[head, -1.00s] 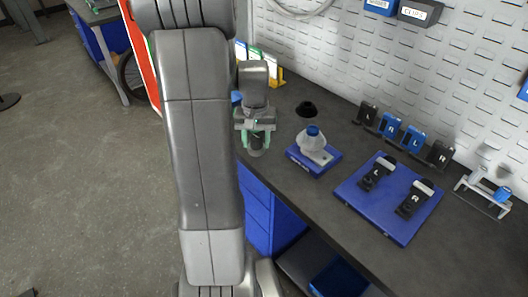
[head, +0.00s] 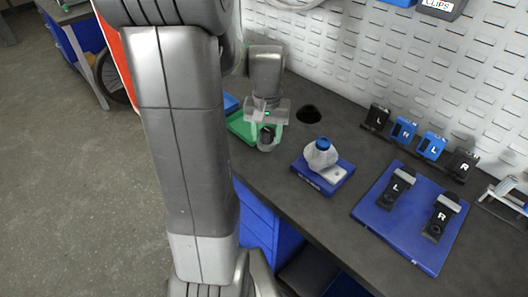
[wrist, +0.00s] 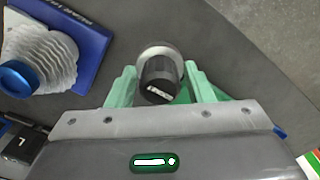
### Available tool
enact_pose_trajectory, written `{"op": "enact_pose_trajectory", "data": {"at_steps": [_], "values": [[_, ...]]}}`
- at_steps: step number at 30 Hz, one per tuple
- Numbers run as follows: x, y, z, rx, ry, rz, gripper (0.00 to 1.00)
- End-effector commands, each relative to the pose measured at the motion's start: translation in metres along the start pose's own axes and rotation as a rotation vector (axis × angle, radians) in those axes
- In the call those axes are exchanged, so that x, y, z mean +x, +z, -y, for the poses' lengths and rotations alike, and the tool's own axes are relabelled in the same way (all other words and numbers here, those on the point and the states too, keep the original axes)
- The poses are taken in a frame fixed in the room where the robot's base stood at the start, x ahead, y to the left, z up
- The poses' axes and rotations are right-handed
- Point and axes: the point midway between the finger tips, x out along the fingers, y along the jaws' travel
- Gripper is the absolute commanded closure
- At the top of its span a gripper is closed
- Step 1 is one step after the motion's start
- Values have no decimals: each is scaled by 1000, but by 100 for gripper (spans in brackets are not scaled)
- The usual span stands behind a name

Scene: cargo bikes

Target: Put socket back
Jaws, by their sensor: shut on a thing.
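My gripper (head: 268,140) is shut on a dark, ribbed cylindrical socket (wrist: 160,78) with a pale metal ring at one end. In the wrist view the socket sits between the two green fingers, with a small white marking on its dark side. In the head view the socket is a small dark shape between the fingers, over or beside a green tray (head: 238,124) at the left of the bench. I cannot tell whether the socket touches the tray. My arm hides part of the tray.
A blue stand (head: 338,178) with a white, blue-capped bottle is right of the gripper. A black round item (head: 309,113) lies behind. A blue mat (head: 405,235) with L and R parts is farther right. The pegboard (head: 400,60) bounds the bench (head: 300,205).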

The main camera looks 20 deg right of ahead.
Motion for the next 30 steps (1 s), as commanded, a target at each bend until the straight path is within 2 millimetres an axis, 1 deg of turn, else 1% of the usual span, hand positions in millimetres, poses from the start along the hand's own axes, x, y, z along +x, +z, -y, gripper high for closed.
{"op": "enact_pose_trajectory", "data": {"at_steps": [1,3,8,15,18,24,28,29,30], "values": [[11,1,0,0,0,6,94],[23,1,0,0,0,5,94],[38,0,0,0,0,3,94],[69,0,0,-1,0,4,94],[73,0,0,-1,0,0,94],[73,0,0,0,0,-1,94],[77,0,0,0,0,0,94],[77,0,0,0,0,0,51],[76,0,0,0,0,0,43]]}}
